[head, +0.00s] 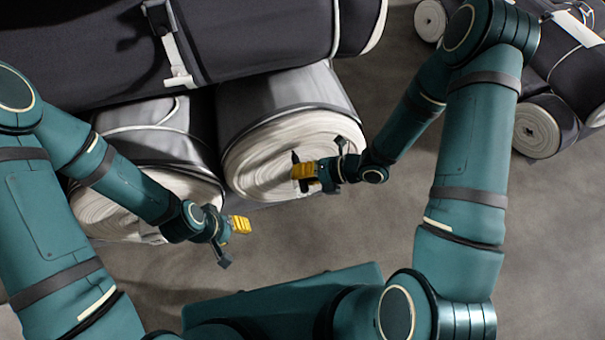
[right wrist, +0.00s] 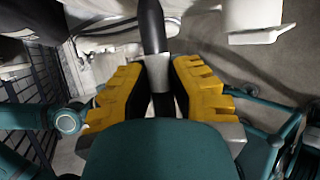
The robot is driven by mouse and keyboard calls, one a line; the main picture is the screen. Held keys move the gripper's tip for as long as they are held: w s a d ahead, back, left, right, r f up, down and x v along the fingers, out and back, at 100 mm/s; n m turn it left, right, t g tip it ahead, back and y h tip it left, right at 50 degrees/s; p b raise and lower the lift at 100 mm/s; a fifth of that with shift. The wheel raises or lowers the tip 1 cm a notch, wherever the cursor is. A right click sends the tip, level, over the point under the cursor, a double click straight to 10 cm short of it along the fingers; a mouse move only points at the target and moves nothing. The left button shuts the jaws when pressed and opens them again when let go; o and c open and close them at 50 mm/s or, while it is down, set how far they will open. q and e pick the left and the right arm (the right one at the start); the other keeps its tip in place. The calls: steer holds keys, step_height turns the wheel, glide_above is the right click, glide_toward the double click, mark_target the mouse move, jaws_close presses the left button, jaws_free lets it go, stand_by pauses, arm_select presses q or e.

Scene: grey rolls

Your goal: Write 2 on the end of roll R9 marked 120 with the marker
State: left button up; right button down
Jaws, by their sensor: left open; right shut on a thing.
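Two grey rolls with pale spiral ends face me in the head view: a right one (head: 265,155) and a left one (head: 110,210). No number or name is readable on either, so I cannot tell which is R9. My right gripper (head: 303,171) is in front of the right roll's end, covering part of its lower right. In the right wrist view it is shut on a dark marker (right wrist: 152,28), which sticks out beyond the yellow fingers. Whether its tip touches the roll is unclear. My left gripper (head: 234,238) is open and empty, below and between the two rolls.
A large dark roll (head: 90,55) with a pale strap and buckle (head: 178,70) lies above the two grey rolls. More rolls (head: 537,130) are stacked at the far right. Grey floor (head: 380,225) is clear between them. The right wrist view shows a dark rack (right wrist: 30,110) at left.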

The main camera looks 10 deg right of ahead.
steer(key=shift+d+r, duration=0.45)
steer(key=shift+r, duration=0.05)
stand_by(0.5)
steer(key=shift+d, duration=0.85)
stand_by(0.6)
steer(key=shift+d+f, duration=0.45)
steer(key=shift+f, duration=0.2)
stand_by(0.3)
steer(key=shift+a+f, duration=0.4)
steer(key=shift+f, duration=0.25)
stand_by(0.7)
steer(key=shift+a+f, duration=1.35)
steer(key=shift+f, duration=0.1)
stand_by(1.8)
